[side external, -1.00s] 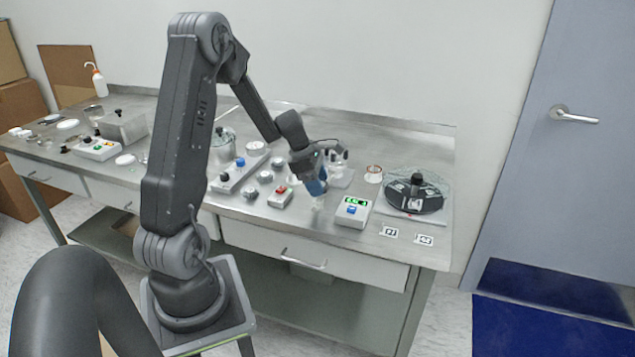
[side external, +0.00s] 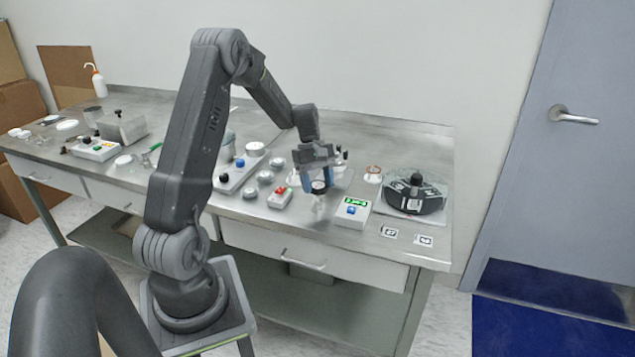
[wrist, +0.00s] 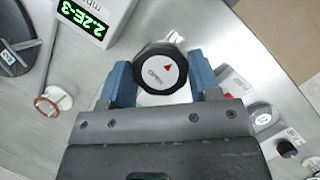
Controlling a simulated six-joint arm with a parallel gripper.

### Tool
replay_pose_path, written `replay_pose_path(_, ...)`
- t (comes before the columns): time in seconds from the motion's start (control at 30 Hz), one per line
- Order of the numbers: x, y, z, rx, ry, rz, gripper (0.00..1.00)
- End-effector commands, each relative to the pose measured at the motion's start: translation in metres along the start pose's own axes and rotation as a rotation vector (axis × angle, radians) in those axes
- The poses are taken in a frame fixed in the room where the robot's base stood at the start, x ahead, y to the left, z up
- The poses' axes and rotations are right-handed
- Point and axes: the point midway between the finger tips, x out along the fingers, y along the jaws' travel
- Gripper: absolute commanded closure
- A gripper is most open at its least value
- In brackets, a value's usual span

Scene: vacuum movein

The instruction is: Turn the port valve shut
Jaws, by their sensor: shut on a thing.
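The port valve's knob (wrist: 160,68) is black and many-sided, with a white face that carries a red arrow and the word OPEN. It fills the space between my gripper's blue fingers in the wrist view. My gripper (side external: 318,186) is shut on this knob, with one finger on each side. In the side external view the knob (side external: 319,186) shows as a small dark disc between the fingers. A clear glass part shows below it.
A gauge box (side external: 352,210) with a lit green display reading 2.2E-3 stands just right of my gripper. A dark round chamber (side external: 415,194) sits farther right.

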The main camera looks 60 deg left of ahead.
Motion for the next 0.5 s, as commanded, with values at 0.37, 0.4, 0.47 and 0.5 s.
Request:
replay_pose_path(0.37,-0.0004,0.0019,0.0004,0.334,0.001,-0.138,0.67)
replay_pose_path(0.4,-0.0004,0.0020,0.0006,0.369,0.000,-0.152,0.67)
replay_pose_path(0.47,-0.0004,0.0020,0.0005,0.421,0.001,-0.174,0.67)
replay_pose_path(0.5,-0.0006,0.0022,0.0006,0.456,0.001,-0.188,0.67)
